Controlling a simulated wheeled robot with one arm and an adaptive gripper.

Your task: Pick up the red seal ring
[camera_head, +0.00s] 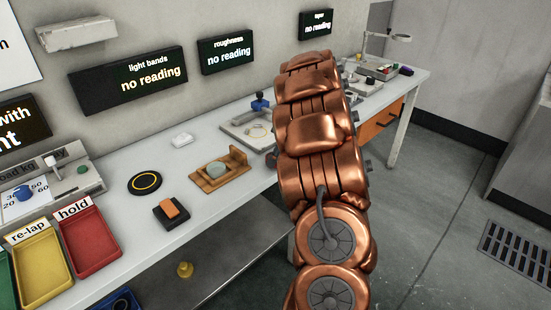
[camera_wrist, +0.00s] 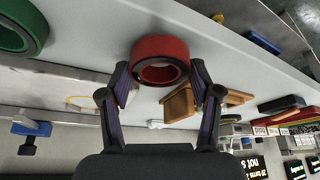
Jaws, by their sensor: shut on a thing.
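The red seal ring (camera_wrist: 160,46) is a thick red band with a dark inner face. It shows in the upper middle of the wrist view. My gripper (camera_wrist: 160,69) has one dark finger on each side of the ring and is shut on it. The wrist picture appears upside down, with wall displays at the bottom. I cannot tell whether the ring is clear of the bench. In the head view, my copper-coloured arm hides both the ring and the gripper.
A green ring (camera_wrist: 22,27) is at the wrist view's upper left. On the bench (camera_head: 120,222) are a wooden fixture (camera_head: 208,181), a black disc with a yellow ring (camera_head: 145,183), a red tray (camera_head: 91,243) and a yellow tray (camera_head: 40,270). Floor (camera_head: 440,220) is open at right.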

